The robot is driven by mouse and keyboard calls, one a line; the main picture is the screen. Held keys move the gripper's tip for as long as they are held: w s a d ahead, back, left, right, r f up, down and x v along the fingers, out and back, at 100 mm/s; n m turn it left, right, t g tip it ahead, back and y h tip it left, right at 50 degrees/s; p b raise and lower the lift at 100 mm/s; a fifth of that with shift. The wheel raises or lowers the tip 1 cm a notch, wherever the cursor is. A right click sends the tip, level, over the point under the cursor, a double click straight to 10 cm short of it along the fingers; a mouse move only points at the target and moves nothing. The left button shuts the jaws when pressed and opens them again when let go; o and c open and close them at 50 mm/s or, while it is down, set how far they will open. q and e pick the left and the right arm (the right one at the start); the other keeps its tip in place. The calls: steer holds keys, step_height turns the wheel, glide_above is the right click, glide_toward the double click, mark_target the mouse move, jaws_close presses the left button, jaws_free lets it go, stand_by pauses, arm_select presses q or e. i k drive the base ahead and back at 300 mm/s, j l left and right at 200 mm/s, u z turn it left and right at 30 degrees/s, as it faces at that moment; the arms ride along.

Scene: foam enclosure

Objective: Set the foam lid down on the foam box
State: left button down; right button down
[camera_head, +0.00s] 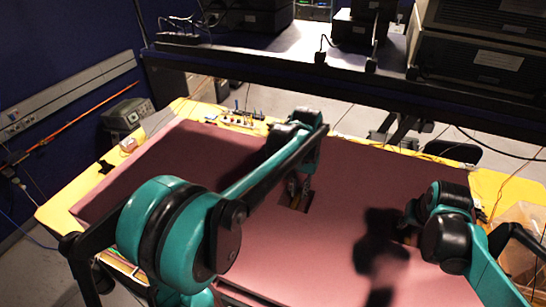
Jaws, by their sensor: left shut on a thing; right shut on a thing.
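The foam lid (330,240) is a large flat dusky-pink panel that fills the middle of the head view. It has a small dark square opening near its centre. My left gripper (298,188) reaches down at this opening and is shut on the lid; its fingertips are partly hidden there. My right gripper (411,236) is low at the right part of the lid and is shut on it; its fingertips are dark and hard to make out. The foam box is mostly hidden under the lid, so I cannot tell whether the two touch.
A yellow table (60,208) shows around the foam. Small parts (243,117) lie along its back edge. A grey device (128,114) stands at the back left. A dark-edged shelf (300,66) with black equipment crosses behind. A clear bin (522,235) is at the right.

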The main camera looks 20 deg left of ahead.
mark_target(189, 175)
steer(key=j, duration=2.9)
